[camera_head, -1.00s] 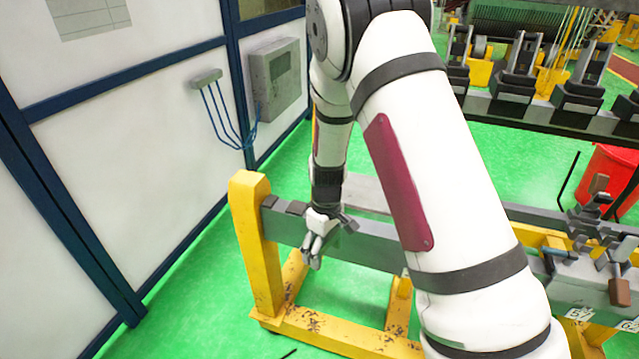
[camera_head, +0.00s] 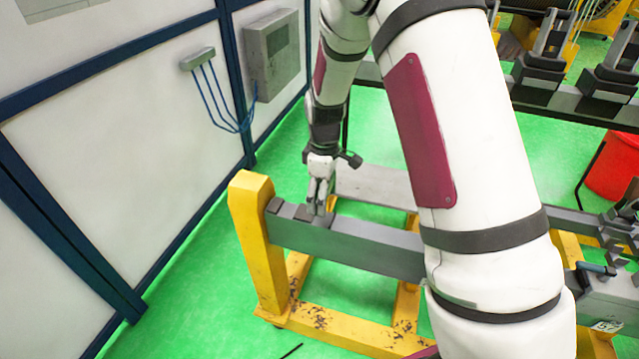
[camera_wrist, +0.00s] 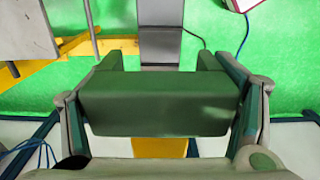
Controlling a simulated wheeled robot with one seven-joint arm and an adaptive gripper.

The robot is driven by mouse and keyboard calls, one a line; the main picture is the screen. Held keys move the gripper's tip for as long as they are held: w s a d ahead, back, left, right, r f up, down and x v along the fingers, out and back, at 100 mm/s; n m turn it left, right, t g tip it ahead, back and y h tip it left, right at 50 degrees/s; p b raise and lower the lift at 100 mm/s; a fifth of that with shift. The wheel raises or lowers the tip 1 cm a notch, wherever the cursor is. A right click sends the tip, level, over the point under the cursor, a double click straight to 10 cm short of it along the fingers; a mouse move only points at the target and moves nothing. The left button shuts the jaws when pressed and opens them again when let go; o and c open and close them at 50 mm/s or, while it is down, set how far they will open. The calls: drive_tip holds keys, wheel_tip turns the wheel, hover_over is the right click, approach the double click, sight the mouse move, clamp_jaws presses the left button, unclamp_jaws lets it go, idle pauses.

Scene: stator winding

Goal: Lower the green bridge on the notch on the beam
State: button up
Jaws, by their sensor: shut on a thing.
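The green bridge (camera_wrist: 160,103) is a dark green block with a leg at each side. My gripper (camera_wrist: 165,98) is shut on it, one finger at each end, in the wrist view. The grey beam (camera_wrist: 160,48) runs away beneath the bridge there, with darker segments on it. In the head view my gripper (camera_head: 319,203) points down at the top of the beam (camera_head: 350,247), near its left end. The bridge is not clearly seen in the head view. The notch is hidden under the bridge, and I cannot tell whether the bridge touches the beam.
A yellow stand (camera_head: 258,245) carries the beam's left end, its post rising above the beam. A grey plate (camera_head: 375,183) lies behind the beam. A white wall cabinet (camera_head: 100,160) stands at the left. A red bin (camera_head: 612,170) is at the right.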

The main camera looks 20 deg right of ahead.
sight(324, 221)
drive_tip(key=shift+w+f+b, duration=0.1)
drive_tip(key=shift+f+b, duration=0.65)
drive_tip(key=shift+f, duration=1.7)
drive_tip(key=shift+d+f, duration=0.1)
drive_tip(key=shift+f, duration=0.05)
drive_tip(key=shift+f, duration=0.25)
drive_tip(key=shift+f+b, duration=0.75)
drive_tip(key=shift+f, duration=0.7)
drive_tip(key=shift+f+b, duration=0.35)
drive_tip(key=shift+f, duration=0.55)
drive_tip(key=o, duration=1.3)
